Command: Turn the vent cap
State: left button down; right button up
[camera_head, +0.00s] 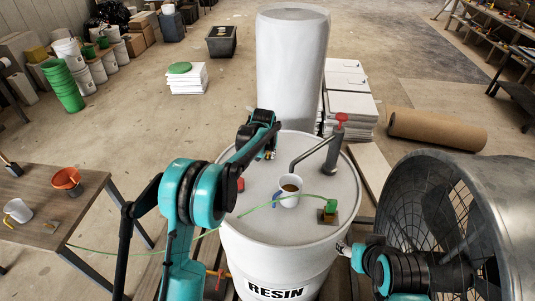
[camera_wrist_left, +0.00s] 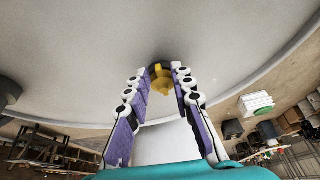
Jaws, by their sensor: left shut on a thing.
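The white resin drum (camera_head: 258,228) stands upright in the middle of the head view. My left gripper (camera_head: 269,154) reaches down to the far part of the drum's lid. In the left wrist view, a small yellow cap (camera_wrist_left: 162,80), which looks like the vent cap, sits on the pale lid. The fingertips of my left gripper (camera_wrist_left: 160,77) are on either side of it, shut on it. In the head view the gripper mostly hides the cap. My right gripper (camera_head: 344,248) is low by the drum's right side; its fingers are too small to read.
A large fan (camera_head: 470,200) is close on the right. A table (camera_head: 60,200) stands left.

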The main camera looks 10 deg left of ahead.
pick_arm(q)
jog(key=shift+w+r, duration=0.1)
jog(key=c, duration=1.4)
grip_release()
jog(key=shift+o, duration=0.5)
jog(key=v, duration=1.1)
jog(key=shift+s+r, duration=0.25)
jog(key=shift+r, duration=0.1)
